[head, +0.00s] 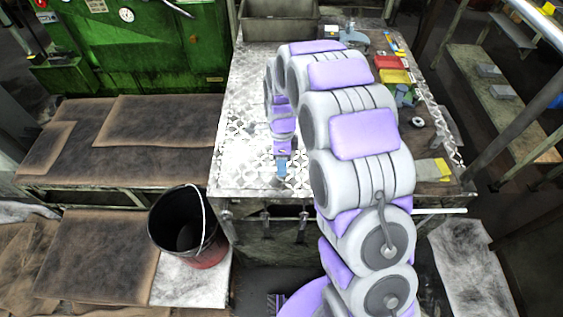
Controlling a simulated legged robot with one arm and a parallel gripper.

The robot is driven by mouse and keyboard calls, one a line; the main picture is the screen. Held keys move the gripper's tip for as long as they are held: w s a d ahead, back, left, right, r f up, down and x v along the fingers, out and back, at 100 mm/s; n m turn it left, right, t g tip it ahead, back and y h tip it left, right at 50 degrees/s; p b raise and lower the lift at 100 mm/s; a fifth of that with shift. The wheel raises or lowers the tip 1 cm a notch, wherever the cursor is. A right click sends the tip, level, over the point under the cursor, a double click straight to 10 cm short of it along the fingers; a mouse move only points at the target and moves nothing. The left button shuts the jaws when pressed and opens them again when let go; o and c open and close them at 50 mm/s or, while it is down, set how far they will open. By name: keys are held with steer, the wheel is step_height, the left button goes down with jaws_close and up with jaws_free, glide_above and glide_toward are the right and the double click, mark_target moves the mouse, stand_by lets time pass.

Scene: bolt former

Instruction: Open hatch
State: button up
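I cannot make out a hatch for certain in the head view. A green machine (150,50) with a round gauge and knobs stands at the upper left, and its front may hold panels. My gripper (281,170) hangs at the end of my white and purple arm, over the front left part of a metal workbench (243,110). It points down and is small in the view. The fingers cannot be told apart, so its opening is unclear. It appears to hold nothing. My arm hides part of the bench top.
A black bucket (185,222) with a white handle stands left of the bench. Brown sheets (160,122) cover low platforms at the left. A red tray (394,76), a yellow tray (388,62) and small tools lie on the bench's right side. Railings and posts stand at the right.

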steer(key=shift+a, duration=0.1)
jaws_close()
stand_by(0.3)
stand_by(0.4)
